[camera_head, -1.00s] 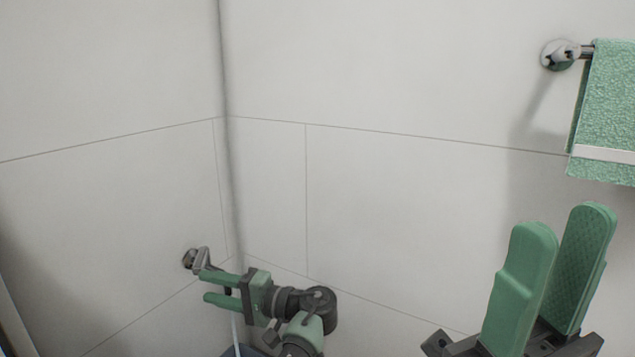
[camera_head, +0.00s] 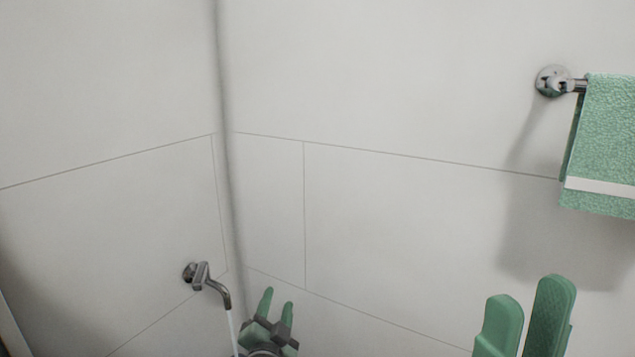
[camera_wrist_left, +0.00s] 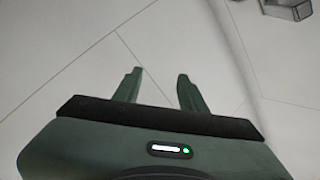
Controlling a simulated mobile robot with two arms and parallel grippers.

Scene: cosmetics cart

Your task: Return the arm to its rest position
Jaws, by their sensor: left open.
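My left gripper (camera_head: 277,293) is low in the head view, its two green fingers pointing up and apart, with nothing between them. The left wrist view also shows this left gripper (camera_wrist_left: 160,78) open and empty, with white wall behind it. My right gripper (camera_head: 528,292) is at the lower right of the head view. Its two green fingers point up with a gap between them and nothing held. The rest of both arms is mostly below the head view's frame.
A metal tap (camera_head: 207,279) on the left wall runs a thin stream of water, just left of my left gripper. A green towel (camera_head: 603,135) hangs from a wall rail (camera_head: 556,82) at the right. White tiled walls (camera_head: 400,100) meet in a corner. Open air lies between the grippers.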

